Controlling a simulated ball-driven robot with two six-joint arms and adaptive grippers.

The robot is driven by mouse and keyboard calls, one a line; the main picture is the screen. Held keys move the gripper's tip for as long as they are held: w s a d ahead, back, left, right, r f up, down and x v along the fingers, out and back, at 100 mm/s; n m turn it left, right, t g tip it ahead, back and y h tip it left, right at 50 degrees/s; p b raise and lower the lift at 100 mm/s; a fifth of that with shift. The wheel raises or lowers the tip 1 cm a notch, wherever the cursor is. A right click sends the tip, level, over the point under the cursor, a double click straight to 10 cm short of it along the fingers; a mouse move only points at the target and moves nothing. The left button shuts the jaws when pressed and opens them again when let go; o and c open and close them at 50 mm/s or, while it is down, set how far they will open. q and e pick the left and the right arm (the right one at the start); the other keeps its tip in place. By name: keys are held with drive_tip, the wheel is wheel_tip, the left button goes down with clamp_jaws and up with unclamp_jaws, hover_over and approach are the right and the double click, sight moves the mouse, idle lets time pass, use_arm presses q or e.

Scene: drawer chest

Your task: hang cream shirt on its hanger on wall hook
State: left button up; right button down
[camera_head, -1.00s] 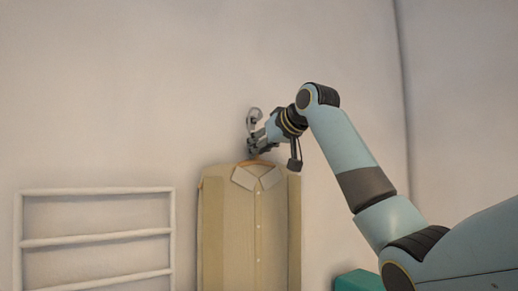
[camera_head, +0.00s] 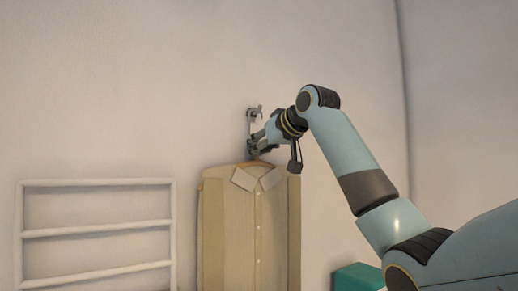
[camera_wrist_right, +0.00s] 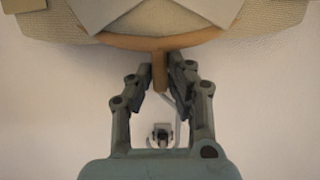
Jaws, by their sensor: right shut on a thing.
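The cream shirt (camera_head: 228,225) hangs upright on a wooden hanger (camera_wrist_right: 115,40) against the wall. Its collar and shoulders also show at the top of the right wrist view (camera_wrist_right: 60,22). My right gripper (camera_head: 255,146) is shut on the hanger's wooden neck, just above the collar; the fingers (camera_wrist_right: 161,75) show on both sides of it. A grey wall hook (camera_head: 254,112) shows just above the gripper, and it also shows in the right wrist view (camera_wrist_right: 160,134). The hanger's thin metal hook reaches toward the wall hook; I cannot tell whether it rests on it. My left gripper is out of view.
A white rack (camera_head: 98,182) with horizontal bars stands at the left against the wall. A teal box (camera_head: 357,279) is low at the right, below my right arm. The wall around the hook is clear.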

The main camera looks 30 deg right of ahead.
drive_tip(key=c, duration=1.2)
unclamp_jaws()
drive_tip(key=shift+f, duration=0.1)
drive_tip(key=shift+s, duration=0.15)
drive_tip(key=shift+s+d+b, duration=0.2)
drive_tip(key=shift+s, duration=2)
drive_tip(key=shift+s+d+b, duration=0.15)
drive_tip(key=shift+s+b, duration=0.05)
drive_tip(key=shift+s, duration=2)
